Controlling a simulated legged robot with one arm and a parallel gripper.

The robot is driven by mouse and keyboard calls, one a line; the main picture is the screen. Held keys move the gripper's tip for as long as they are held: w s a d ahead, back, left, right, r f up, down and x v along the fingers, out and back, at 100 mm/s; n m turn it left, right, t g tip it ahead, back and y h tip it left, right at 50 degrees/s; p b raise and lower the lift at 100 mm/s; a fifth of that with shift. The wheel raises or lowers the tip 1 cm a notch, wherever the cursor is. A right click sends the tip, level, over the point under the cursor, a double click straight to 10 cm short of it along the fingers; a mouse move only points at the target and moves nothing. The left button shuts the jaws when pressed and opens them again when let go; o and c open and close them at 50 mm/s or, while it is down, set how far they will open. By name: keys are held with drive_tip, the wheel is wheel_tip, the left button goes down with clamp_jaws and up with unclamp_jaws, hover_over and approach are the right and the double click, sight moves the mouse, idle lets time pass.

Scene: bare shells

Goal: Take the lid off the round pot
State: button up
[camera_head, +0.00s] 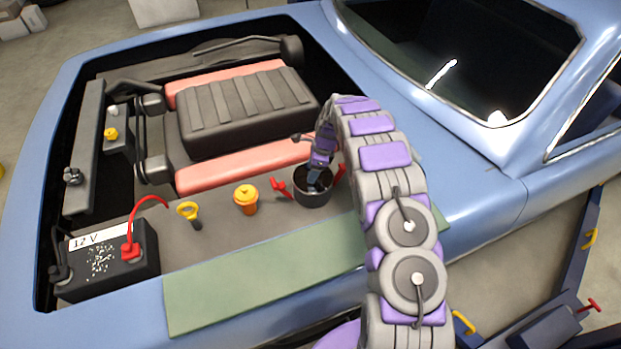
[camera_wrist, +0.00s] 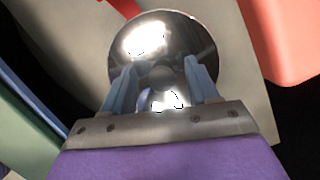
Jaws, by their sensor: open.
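The round pot (camera_head: 313,198) is dark with red handles on both sides. It stands in the open engine bay, near the green mat. Its shiny metal lid (camera_wrist: 190,38) fills the middle of the wrist view, with a small round knob (camera_wrist: 160,78) on it. My gripper (camera_head: 315,178) comes down over the pot from above and hides part of its top. In the wrist view my gripper (camera_wrist: 159,72) is open, with its two blue fingers on either side of the knob. I cannot tell whether the fingers touch it.
A yellow-orange capped container (camera_head: 246,200) and a yellow ring-handled dipstick (camera_head: 188,211) stand left of the pot. A black 12 V battery (camera_head: 105,263) is at the far left. The engine (camera_head: 245,110) lies behind. The green mat (camera_head: 262,283) in front is bare.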

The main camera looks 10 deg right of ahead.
drive_tip(key=shift+d, duration=0.6)
drive_tip(key=shift+c, duration=1.4)
drive_tip(key=shift+d, duration=0.1)
drive_tip(key=c, duration=0.3)
drive_tip(key=shift+a, duration=0.65)
clamp_jaws()
